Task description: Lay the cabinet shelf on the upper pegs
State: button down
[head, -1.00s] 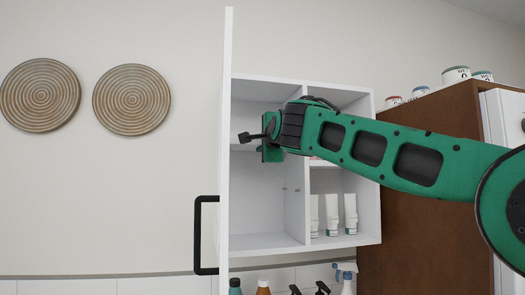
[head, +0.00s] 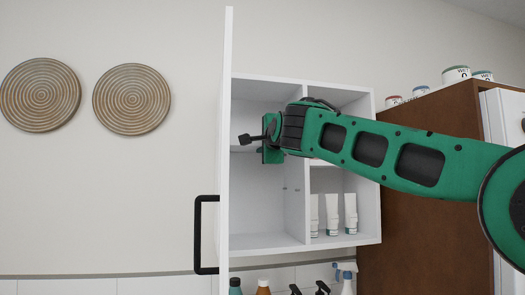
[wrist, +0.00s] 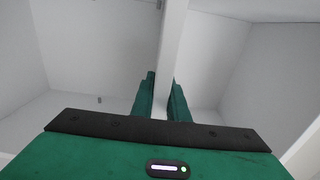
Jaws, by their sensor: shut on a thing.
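The white wall cabinet (head: 270,241) stands open, with its door (head: 225,130) swung out toward me. The white cabinet shelf (head: 243,149) shows as a thin, roughly level strip in the left compartment, partly hidden by my gripper. In the wrist view the shelf (wrist: 175,50) runs between the fingers. My gripper (wrist: 161,88) is shut on its near edge. Small pegs (head: 285,189) show on the divider below the shelf, and one peg (wrist: 99,100) shows in the wrist view. I cannot tell whether the shelf touches any pegs.
The divider (head: 297,205) stands close to the right of my gripper. White tubes (head: 332,214) stand in the right compartment. Bottles (head: 263,287) are below the cabinet. A brown cupboard (head: 415,210) with jars on top (head: 456,74) is at right, under my arm.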

jog(key=shift+f, duration=0.25)
jog(key=c, duration=1.6)
grip_release()
jog(key=shift+c, duration=0.2)
jog(key=shift+f, duration=0.1)
jog(key=shift+s, duration=0.1)
